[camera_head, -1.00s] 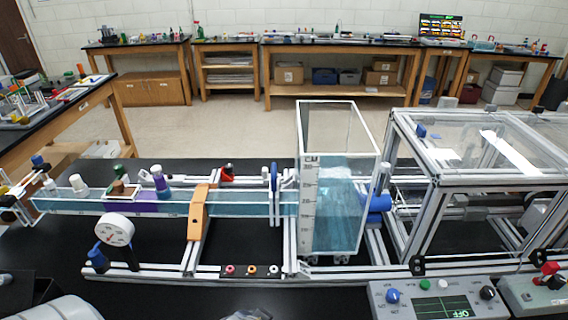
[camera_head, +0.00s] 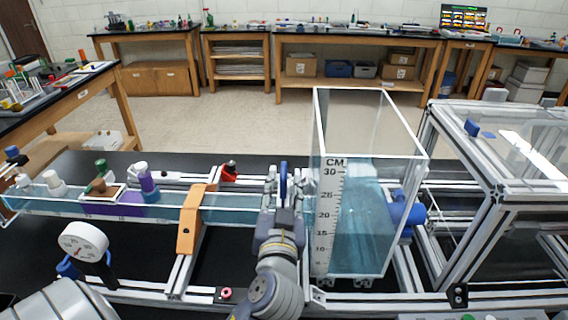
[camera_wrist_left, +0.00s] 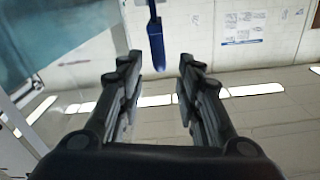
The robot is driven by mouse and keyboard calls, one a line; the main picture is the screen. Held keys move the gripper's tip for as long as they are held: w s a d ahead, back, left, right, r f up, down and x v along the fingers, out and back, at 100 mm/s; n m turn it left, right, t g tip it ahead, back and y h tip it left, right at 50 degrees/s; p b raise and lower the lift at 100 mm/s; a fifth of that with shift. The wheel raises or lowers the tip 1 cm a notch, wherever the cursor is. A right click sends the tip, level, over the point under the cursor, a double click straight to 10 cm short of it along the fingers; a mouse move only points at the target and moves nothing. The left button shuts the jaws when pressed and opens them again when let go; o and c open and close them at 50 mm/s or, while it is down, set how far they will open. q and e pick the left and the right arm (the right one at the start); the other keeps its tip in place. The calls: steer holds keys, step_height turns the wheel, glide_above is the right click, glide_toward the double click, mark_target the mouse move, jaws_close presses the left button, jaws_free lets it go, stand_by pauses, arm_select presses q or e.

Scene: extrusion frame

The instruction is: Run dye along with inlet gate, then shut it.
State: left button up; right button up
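The inlet gate (camera_head: 283,182) has an upright blue handle between white posts, just left of the clear water tank (camera_head: 372,225). The handle also shows in the wrist view (camera_wrist_left: 156,38), centred beyond the fingertips. My left gripper (camera_head: 284,196) is at the gate; in the wrist view it (camera_wrist_left: 160,68) is open, with a gap between its black fingers. I see no contact with the handle. A purple dye patch (camera_head: 110,210) shows in the channel (camera_head: 240,207) at the left, near a white-and-purple bottle (camera_head: 147,183). My right gripper is out of view.
An orange bracket (camera_head: 195,218) spans the channel left of my gripper. A white gauge (camera_head: 83,240) stands in front at the left. The metal frame with clear panels (camera_head: 490,190) stands right of the tank. A red item (camera_head: 229,172) sits behind the channel.

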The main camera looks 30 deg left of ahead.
mark_target(284, 167)
arm_select(q)
steer(key=p+x, duration=0.2)
steer(key=x, duration=0.5)
steer(key=shift+a+f, duration=0.1)
steer(key=shift+f, duration=0.05)
steer(key=shift+w+a, duration=0.2)
steer(key=shift+w, duration=0.3)
steer(key=shift+w+a, duration=0.1)
steer(key=shift+w, duration=0.05)
steer(key=shift+f, duration=0.1)
jaws_close()
